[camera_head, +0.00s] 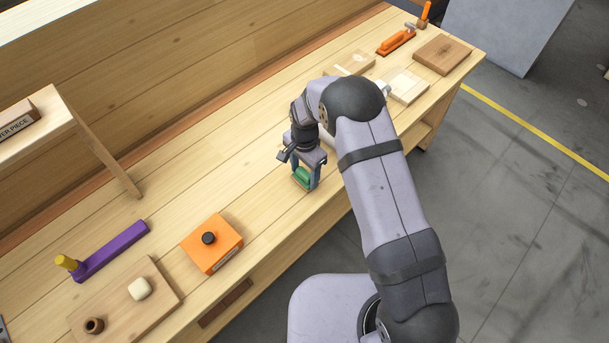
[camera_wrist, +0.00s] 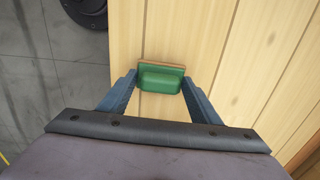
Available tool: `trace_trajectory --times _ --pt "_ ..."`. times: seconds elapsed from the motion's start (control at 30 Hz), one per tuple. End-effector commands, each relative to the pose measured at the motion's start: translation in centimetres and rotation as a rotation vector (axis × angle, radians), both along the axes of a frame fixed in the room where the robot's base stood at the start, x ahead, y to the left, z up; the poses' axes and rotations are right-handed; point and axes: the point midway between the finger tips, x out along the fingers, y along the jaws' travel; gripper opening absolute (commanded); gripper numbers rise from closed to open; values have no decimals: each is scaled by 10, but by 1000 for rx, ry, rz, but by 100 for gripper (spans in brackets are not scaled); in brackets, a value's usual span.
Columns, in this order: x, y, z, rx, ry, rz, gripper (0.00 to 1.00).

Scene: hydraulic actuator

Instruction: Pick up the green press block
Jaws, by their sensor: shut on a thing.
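The green press block (camera_head: 303,175) is between the fingers of my gripper (camera_head: 306,182), near the front edge of the wooden bench. In the wrist view the green press block (camera_wrist: 161,79) shows a rounded green body with a thin brown layer along its far side. My gripper (camera_wrist: 160,82) is shut on it, with one blue-grey finger at each side. Wood shows behind the block in both views. I cannot tell whether the block touches the bench or hangs just above it.
An orange box with a black knob (camera_head: 212,244) and a purple bar with a yellow knob (camera_head: 110,250) lie to the left. A wooden board (camera_head: 160,290) holds small pieces. Wooden blocks (camera_head: 442,55) and an orange tool (camera_head: 396,42) lie at the far right end.

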Motion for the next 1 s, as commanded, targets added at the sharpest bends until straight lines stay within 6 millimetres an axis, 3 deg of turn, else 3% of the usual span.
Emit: trace_trajectory --times 0.53,0.7,0.97,1.0 --pt "1 0 75 1 -4 0 33" --pt "0 0 86 0 -1 0 33" --pt "0 0 88 1 -1 0 33" --pt "0 0 88 1 -1 0 55"
